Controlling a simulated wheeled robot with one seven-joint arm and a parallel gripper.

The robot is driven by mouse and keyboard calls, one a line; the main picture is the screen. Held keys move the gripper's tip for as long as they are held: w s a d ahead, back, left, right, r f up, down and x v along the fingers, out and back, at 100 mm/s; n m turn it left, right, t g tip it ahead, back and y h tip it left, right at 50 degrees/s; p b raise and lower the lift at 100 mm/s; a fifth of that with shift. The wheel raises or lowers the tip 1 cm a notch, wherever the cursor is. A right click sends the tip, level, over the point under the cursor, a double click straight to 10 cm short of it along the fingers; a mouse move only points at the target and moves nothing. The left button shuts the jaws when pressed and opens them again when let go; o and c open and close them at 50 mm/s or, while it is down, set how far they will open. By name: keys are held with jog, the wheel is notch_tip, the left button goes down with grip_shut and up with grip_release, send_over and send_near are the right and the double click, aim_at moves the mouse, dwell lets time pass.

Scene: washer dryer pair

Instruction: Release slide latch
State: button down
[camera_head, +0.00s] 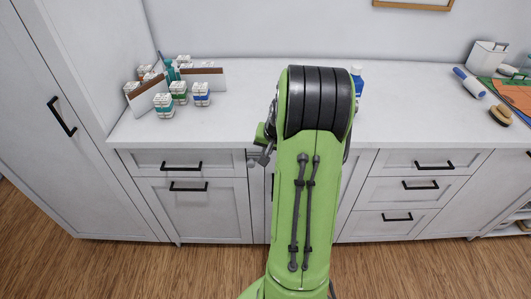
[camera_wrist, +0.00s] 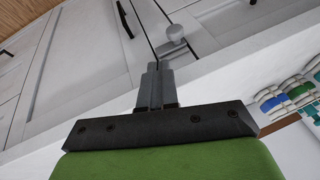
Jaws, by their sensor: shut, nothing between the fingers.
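A small grey round knob on a grey fitting (camera_wrist: 175,33), which looks like the slide latch, sits at the seam of the white cabinet fronts in the wrist view. My gripper (camera_wrist: 158,72) is shut and empty, its two fingers together. In the picture its tips lie just below the fitting; I cannot tell whether they touch it. In the head view my gripper (camera_head: 262,158) is at the counter's front edge, left of my arm. My arm hides much of the cabinet front there, and the latch is not clear in that view.
The white counter (camera_head: 235,110) holds several small jars (camera_head: 179,92) at the left and a blue bottle (camera_head: 357,79) behind my arm. A brush (camera_head: 500,115) and a lint roller (camera_head: 468,82) lie at the right. Drawers with black handles (camera_head: 182,166) flank my arm.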

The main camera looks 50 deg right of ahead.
jog(key=p+v, duration=0.1)
jog(key=v, duration=0.4)
jog(key=shift+s+a+r, duration=0.1)
jog(key=shift+s+r, duration=0.05)
jog(key=shift+r, duration=0.15)
